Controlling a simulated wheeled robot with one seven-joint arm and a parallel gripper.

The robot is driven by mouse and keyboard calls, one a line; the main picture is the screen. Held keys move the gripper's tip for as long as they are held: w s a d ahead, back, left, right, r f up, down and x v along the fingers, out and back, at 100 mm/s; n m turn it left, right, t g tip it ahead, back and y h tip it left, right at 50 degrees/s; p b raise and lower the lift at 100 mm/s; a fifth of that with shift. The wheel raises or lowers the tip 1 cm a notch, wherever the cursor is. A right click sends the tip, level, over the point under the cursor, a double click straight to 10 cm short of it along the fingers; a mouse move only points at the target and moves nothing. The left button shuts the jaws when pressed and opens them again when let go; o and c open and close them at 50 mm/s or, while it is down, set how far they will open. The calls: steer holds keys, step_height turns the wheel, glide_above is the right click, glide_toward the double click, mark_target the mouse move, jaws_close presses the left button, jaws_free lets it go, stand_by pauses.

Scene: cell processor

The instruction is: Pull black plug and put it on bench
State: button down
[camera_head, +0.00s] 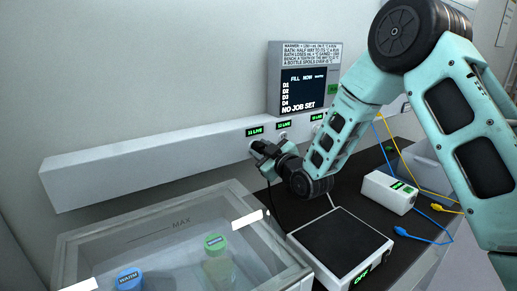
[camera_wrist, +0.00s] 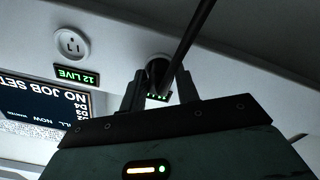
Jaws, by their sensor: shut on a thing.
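My gripper (camera_head: 262,150) is at the white socket rail on the wall, by the leftmost socket, under a green LIVE label. In the wrist view its two fingers (camera_wrist: 160,92) are shut on the black plug (camera_wrist: 158,72), one on each side. The plug is at the round socket face; whether it is fully seated cannot be told. Its black cable (camera_wrist: 192,42) runs across the wrist view and hangs down in the head view (camera_head: 270,198). The dark bench top (camera_head: 345,196) lies below and to the right of my gripper.
A clear lidded bath (camera_head: 85,235) with a blue-capped and a green-capped bottle stands at front left. A hotplate-like box (camera_head: 342,245) marked OFF and a small white box (camera_head: 388,193) with blue and yellow leads stand on the bench. An empty socket (camera_wrist: 72,44) is beside the plug.

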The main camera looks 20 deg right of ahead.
steer(key=shift+f, duration=0.1)
steer(key=shift+s+d+b, duration=0.1)
steer(key=shift+s+b, duration=0.2)
steer(key=shift+b, duration=0.1)
steer(key=shift+b+v, duration=0.4)
steer(key=shift+v, duration=0.55)
